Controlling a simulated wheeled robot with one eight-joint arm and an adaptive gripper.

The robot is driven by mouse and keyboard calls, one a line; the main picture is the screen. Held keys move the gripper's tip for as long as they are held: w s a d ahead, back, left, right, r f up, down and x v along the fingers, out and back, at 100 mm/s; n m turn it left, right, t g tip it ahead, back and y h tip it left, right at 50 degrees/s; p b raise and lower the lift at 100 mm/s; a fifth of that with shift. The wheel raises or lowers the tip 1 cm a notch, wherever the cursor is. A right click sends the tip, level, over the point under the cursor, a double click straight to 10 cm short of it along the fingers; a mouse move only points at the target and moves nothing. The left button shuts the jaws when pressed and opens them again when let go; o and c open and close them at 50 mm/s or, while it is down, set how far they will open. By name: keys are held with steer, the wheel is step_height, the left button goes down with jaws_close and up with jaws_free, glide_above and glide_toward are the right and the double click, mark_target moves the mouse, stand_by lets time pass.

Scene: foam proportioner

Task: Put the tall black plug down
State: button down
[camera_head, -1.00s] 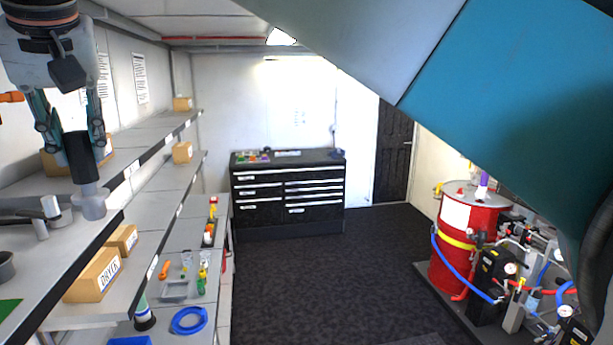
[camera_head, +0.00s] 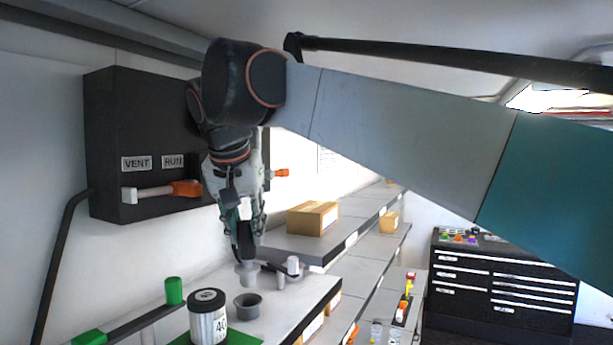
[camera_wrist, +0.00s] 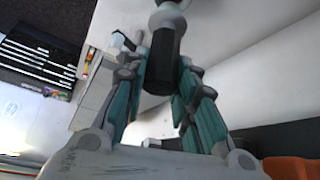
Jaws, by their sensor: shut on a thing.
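The tall black plug (camera_head: 246,240) is upright between the fingers of my gripper (camera_head: 241,222), with its pale grey end (camera_head: 247,272) pointing down. It is over the white upper shelf (camera_head: 300,309), behind the grey cup; I cannot tell whether its end touches the shelf. In the wrist view, the plug's black body (camera_wrist: 161,65) stands between the two teal fingers of my gripper (camera_wrist: 165,70), which are shut on it. The fingers hide part of the plug.
A grey cup (camera_head: 248,306) and a can (camera_head: 208,322) stand in front, the can by a green mat (camera_head: 240,339). A grey fitting (camera_head: 292,266) is close at the right. A black panel (camera_head: 135,110) with an orange-ended lever (camera_head: 165,191) is on the wall. A cardboard box (camera_head: 312,218) is behind.

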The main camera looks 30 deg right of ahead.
mark_target(247, 246)
steer(key=shift+s+d+f, duration=0.2)
steer(key=shift+d, duration=0.1)
steer(key=f, duration=0.1)
steer(key=w+f, duration=0.1)
steer(key=f, duration=0.1)
steer(key=shift+s+a+f+p, duration=0.1)
steer(key=shift+a+f+p, duration=0.05)
steer(key=shift+f+p, duration=0.25)
steer(key=shift+w, duration=0.2)
steer(key=c, duration=1.3)
jaws_free()
steer(key=v, duration=1.2)
steer(key=shift+s+b, duration=0.25)
steer(key=shift+b, duration=0.15)
